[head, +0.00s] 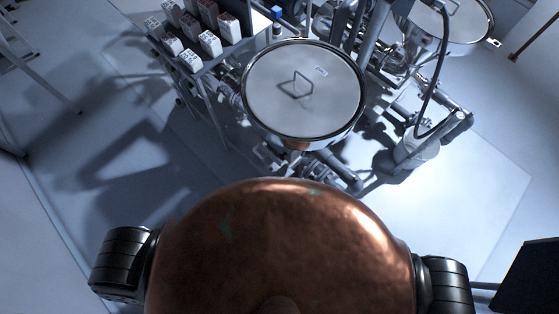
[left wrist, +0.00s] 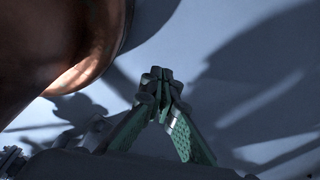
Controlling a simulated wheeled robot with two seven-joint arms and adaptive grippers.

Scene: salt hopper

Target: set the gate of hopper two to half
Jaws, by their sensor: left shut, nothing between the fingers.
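A round metal hopper with a flat lid (head: 270,82) and a wire handle stands in the middle of the head view. A small label is on its lid, too small to read. A second round lidded vessel (head: 462,22) is at the top right, partly cut off. I cannot tell which is hopper two. No gate can be made out clearly; the parts below the middle lid are mostly hidden. My left gripper (left wrist: 160,82) shows in the left wrist view, its green-padded fingers shut and empty, with bare floor behind them. My right gripper is not in view.
A rack (head: 208,55) with several white and brown cartons stands left of the middle hopper. Pipes (head: 440,135) and a hanging dark hose (head: 438,85) are on the right. A metal frame (head: 40,60) stands at the far left.

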